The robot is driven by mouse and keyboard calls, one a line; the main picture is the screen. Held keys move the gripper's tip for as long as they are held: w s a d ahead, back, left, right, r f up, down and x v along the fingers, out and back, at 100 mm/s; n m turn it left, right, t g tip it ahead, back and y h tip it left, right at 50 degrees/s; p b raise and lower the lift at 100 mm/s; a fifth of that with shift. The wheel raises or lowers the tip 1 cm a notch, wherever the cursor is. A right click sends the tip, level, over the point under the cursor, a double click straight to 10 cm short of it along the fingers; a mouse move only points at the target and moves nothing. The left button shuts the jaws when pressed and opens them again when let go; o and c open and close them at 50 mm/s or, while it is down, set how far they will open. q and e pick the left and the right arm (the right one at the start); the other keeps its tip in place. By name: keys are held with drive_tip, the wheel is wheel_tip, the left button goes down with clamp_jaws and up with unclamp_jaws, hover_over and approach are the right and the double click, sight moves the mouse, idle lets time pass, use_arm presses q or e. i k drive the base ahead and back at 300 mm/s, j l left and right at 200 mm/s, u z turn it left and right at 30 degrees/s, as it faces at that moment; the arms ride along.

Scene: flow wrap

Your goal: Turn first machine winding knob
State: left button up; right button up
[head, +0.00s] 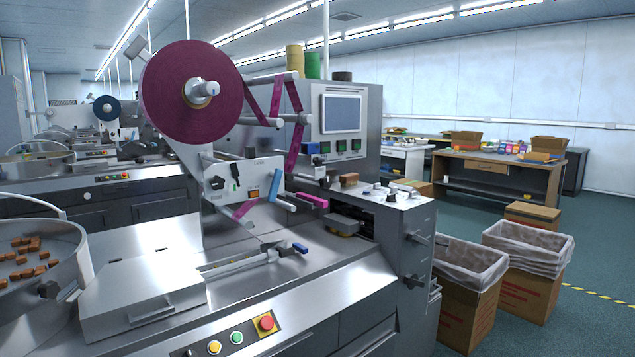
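The nearest flow wrap machine (335,280) fills the middle of the head view. A large magenta film reel (192,92) is mounted on its upper part, with a grey hub (200,92) at the centre. A white panel below the reel carries a small black knob (216,183). Two dark handles stick out of the machine's right end, an upper handle (417,239) and a lower handle (414,281). I cannot tell which of these is the winding knob. Neither of my grippers is in view.
A round bowl (70,262) with brown pieces stands at the left. Yellow, green and red buttons (266,323) line the front edge. Lined cardboard boxes (468,315) stand on the floor at the right, with a workbench (500,170) behind. More machines stand at the back left.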

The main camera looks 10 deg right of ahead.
sight(325, 181)
drive_tip(key=i+l+u, duration=0.3)
drive_tip(key=l, duration=0.45)
drive_tip(key=l+u, duration=0.35)
drive_tip(key=l, duration=0.45)
drive_tip(key=l+u, duration=0.3)
drive_tip(key=l, duration=0.55)
drive_tip(key=i, duration=0.1)
